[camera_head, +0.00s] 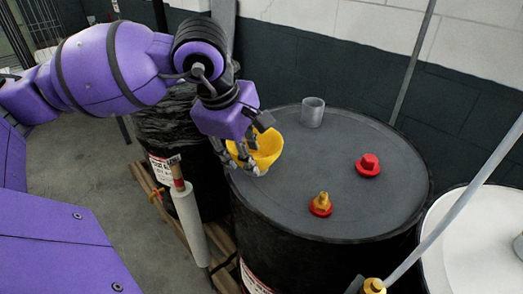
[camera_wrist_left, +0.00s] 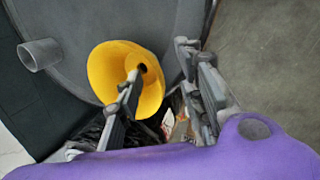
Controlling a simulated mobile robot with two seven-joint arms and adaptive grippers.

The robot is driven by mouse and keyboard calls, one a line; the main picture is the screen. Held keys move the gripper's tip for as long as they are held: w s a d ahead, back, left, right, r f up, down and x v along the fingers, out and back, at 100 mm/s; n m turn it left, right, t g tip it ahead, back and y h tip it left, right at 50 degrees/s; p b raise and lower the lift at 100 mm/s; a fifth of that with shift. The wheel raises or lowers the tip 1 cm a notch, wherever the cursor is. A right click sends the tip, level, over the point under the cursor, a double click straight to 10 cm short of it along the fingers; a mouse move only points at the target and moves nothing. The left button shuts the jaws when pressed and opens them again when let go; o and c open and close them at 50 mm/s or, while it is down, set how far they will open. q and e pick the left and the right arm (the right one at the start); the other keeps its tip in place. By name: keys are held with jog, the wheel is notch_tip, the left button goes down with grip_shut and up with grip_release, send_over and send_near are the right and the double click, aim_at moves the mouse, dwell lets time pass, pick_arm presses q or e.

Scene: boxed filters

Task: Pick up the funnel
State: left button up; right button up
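The yellow funnel (camera_head: 270,147) sits near the left edge of a dark drum lid (camera_head: 345,215), its wide mouth facing up. It also shows in the left wrist view (camera_wrist_left: 106,72), with its dark hole near the middle. My left gripper (camera_head: 250,160) is at the funnel's left side and hides part of it. In the left wrist view the left gripper (camera_wrist_left: 160,62) is open, its fingers well apart. One finger overlaps the funnel's mouth and the other is outside its rim. Whether either finger touches the funnel, I cannot tell. My right gripper is not in view.
A grey cylindrical cup (camera_head: 312,112) stands at the lid's back. A red cap (camera_head: 368,166) and a red-and-brass fitting (camera_head: 321,205) are on the same lid. A white-topped drum (camera_head: 470,250) with a slanting pipe is at the right. A wrapped dark drum stands at the left.

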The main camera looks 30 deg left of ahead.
pick_arm(q)
jog(key=shift+w+a+f+y, duration=0.2)
jog(key=shift+w+a, duration=0.25)
jog(key=shift+w, duration=0.1)
jog(key=shift+w+a+f+y, duration=0.2)
jog(key=shift+w+a, duration=0.25)
jog(key=shift+w, duration=0.1)
jog(key=shift+f, duration=0.75)
jog(key=p+x, duration=0.1)
jog(key=x, duration=0.3)
jog(key=shift+w+a, duration=0.1)
jog(key=shift+w, duration=0.1)
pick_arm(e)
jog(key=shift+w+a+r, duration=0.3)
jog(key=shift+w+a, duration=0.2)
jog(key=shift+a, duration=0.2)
pick_arm(q)
jog(key=c, duration=0.4)
grip_shut()
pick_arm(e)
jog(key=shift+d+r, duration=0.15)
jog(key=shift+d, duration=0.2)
